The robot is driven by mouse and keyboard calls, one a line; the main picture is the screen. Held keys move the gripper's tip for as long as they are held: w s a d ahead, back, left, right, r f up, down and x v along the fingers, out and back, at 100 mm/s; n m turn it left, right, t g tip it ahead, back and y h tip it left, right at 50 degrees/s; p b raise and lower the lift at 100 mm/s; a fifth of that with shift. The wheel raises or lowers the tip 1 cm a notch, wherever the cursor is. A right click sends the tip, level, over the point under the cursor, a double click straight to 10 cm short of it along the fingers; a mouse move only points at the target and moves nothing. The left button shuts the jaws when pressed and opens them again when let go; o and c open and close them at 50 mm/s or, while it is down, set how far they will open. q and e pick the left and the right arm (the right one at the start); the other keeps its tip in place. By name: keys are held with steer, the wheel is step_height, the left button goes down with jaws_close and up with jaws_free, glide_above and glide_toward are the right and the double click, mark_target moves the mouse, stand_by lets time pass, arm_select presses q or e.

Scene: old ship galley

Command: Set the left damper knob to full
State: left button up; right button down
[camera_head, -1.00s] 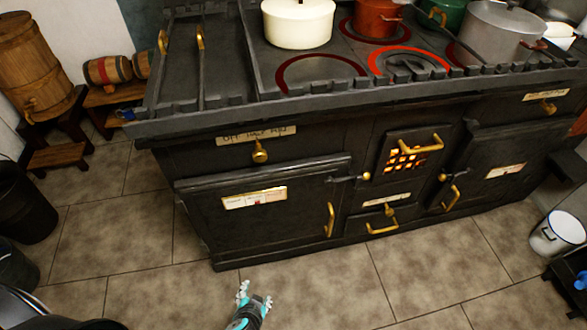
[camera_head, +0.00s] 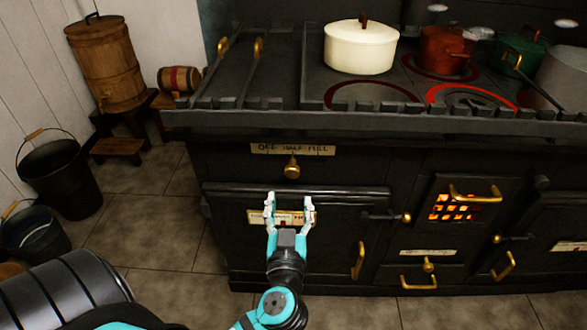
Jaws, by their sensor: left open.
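The left damper knob (camera_head: 292,168) is a brass knob on the black stove front, under a cream label plate (camera_head: 292,149) reading "OFF HALF FULL". The knob's pointing direction is too small to tell. My left gripper (camera_head: 290,200) is open and empty, fingers pointing up. In the picture it is just below the knob, in front of the left oven door (camera_head: 340,215), and apart from the knob. Its fingers partly cover the oven door's label plate (camera_head: 262,217). My right gripper is not in view.
The stove's toothed front rail (camera_head: 400,122) juts out above the knob. A cream pot (camera_head: 361,46), a red pot (camera_head: 446,50) and a green pot (camera_head: 522,52) stand on top. A glowing firebox grate (camera_head: 455,207) is at right. Buckets (camera_head: 60,178) stand at left.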

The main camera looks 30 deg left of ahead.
mark_target(292, 175)
arm_select(q)
steer(key=p+x, duration=0.1)
steer(key=x, duration=1)
steer(key=shift+f, duration=0.1)
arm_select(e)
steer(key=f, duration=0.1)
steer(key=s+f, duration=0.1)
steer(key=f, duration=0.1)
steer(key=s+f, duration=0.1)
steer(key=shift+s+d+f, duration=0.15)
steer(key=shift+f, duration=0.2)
arm_select(q)
steer(key=shift+d, duration=0.1)
jaws_close()
